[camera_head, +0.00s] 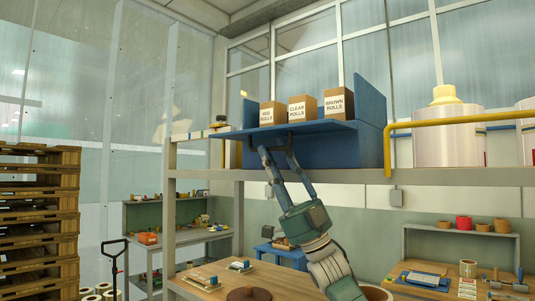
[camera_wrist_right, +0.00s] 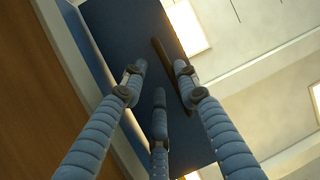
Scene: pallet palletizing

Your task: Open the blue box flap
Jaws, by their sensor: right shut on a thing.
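The blue box (camera_head: 371,125) stands on a high shelf. Its blue flap (camera_head: 235,133) is folded down and juts out, close to level, toward me and to the left. My right gripper (camera_head: 277,152) reaches up from below, with its blue fingers at the flap's underside. In the right wrist view the flap (camera_wrist_right: 115,28) fills the upper middle, and a dark bar handle (camera_wrist_right: 163,60) on it lies between the fingertips (camera_wrist_right: 159,82). The gripper is shut on this handle. The left gripper is not in view.
Three brown cartons (camera_head: 302,109) labelled as rolls stand in the box above the flap. A yellow rail (camera_head: 450,122) and a white drum (camera_head: 445,138) are at the right. Below are a wooden worktop (camera_head: 255,276) and, at far left, stacked pallets (camera_head: 38,220).

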